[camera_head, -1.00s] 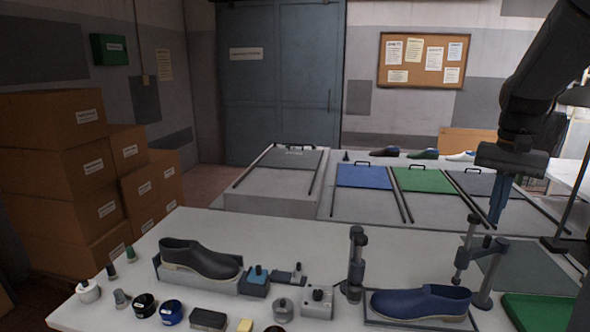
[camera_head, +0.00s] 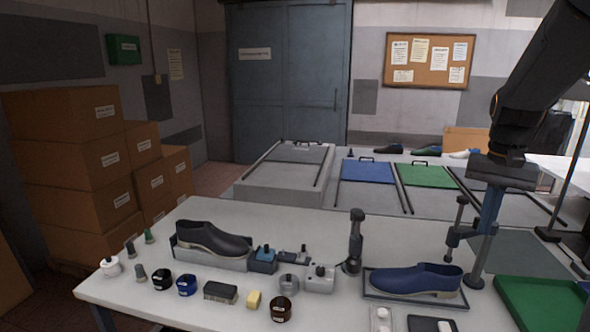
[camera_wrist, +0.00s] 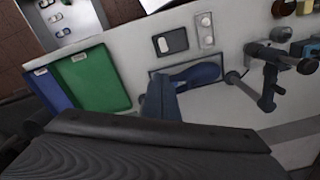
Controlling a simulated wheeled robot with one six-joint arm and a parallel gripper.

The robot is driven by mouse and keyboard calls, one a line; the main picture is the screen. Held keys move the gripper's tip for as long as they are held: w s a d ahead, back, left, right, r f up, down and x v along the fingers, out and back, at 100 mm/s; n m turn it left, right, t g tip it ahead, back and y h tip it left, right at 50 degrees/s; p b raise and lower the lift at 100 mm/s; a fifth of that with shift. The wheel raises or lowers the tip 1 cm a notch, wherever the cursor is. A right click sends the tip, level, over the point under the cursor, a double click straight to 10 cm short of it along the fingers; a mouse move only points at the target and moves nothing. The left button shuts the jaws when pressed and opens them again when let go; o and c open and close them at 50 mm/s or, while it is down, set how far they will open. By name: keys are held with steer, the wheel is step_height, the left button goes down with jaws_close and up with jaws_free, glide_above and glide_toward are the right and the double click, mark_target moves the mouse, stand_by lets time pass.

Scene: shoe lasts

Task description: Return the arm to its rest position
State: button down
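My arm (camera_head: 535,85) comes in from the upper right in the head view and bends down to my gripper (camera_head: 487,232), above the right part of the white table. Its blue fingers look together and empty, in front of the stand post beside the blue shoe (camera_head: 415,279). In the wrist view the fingers of my gripper (camera_wrist: 160,98) form one narrow block. They overlap part of the blue shoe (camera_wrist: 195,74) in that picture; whether they touch anything is hard to tell. The blue shoe lies on a dark tray between two upright clamp posts.
A black shoe (camera_head: 213,238) rests on a grey block at the left, with jars, a brush (camera_head: 220,292) and small tools in front. A green tray (camera_head: 540,300) lies at the right. Boxes (camera_head: 70,165) stand at far left. Blue and green panels (camera_head: 428,176) lie on the rear table.

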steer(key=s+a+f+n+b, duration=0.3)
steer(key=s+a+f+b, duration=0.1)
steer(key=a+f, duration=0.7)
steer(key=s+a+f+n+t+b, duration=0.1)
steer(key=s+a+f+n+b, duration=0.3)
steer(key=a+f, duration=0.8)
steer(key=shift+s+a+n+b, duration=0.3)
steer(key=shift+s+a+b, duration=0.45)
steer(key=shift+a+b, duration=0.1)
